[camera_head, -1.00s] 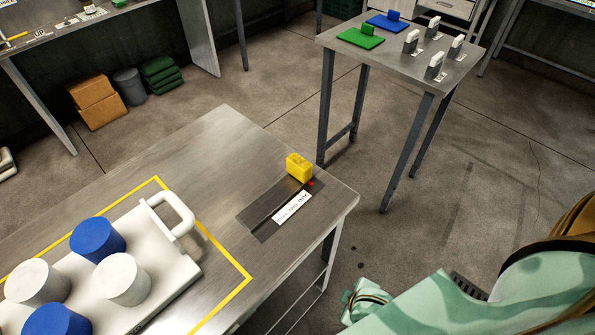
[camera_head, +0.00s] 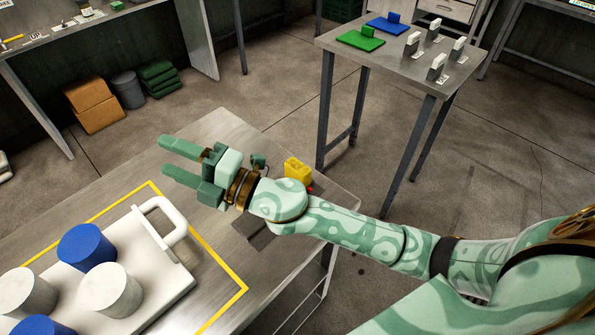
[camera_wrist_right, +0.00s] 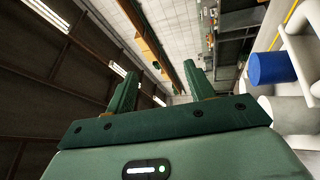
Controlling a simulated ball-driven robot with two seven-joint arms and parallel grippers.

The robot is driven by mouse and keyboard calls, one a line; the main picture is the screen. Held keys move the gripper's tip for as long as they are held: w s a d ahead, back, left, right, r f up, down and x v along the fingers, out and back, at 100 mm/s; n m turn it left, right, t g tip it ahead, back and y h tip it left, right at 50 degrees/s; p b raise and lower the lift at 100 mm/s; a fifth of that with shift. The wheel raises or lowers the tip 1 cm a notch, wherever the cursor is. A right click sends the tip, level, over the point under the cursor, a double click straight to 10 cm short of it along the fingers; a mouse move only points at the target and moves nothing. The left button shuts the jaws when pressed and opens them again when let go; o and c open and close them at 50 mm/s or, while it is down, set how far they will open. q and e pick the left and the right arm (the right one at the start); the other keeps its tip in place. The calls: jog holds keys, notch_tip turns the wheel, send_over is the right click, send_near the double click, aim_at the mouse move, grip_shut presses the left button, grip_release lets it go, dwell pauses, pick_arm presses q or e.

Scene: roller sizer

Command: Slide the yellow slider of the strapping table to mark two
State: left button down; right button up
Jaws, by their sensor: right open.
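The yellow slider (camera_head: 297,169) stands on its dark track plate (camera_head: 252,232) near the far right corner of the steel strapping table (camera_head: 210,135). My right forearm and wrist cover most of the plate and its label, so the marks are hidden. My right gripper (camera_head: 163,157) is open and empty above the table, to the left of the slider. Its fingers point left, away from the slider. In the right wrist view the two open fingers (camera_wrist_right: 162,85) have nothing between them. My left gripper is not in view.
A white tray (camera_head: 165,285) with a raised handle (camera_head: 163,217) holds blue and white cylinders inside a yellow outline (camera_head: 222,262). A second table (camera_head: 385,62) with green and blue plates stands behind. The table's far left part is clear.

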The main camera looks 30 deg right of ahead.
jog(key=s+a+n+g+y, duration=0.2)
jog(key=a+n+g+y, duration=0.25)
jog(key=n+g, duration=0.4)
jog(key=n+g+h, duration=0.5)
jog(key=g+h, duration=0.1)
jog(key=h, duration=1.3)
send_over(298, 165)
notch_tip(298, 165, down, 7)
notch_tip(298, 165, down, 16)
jog(key=b, duration=0.4)
jog(key=shift+r, duration=0.25)
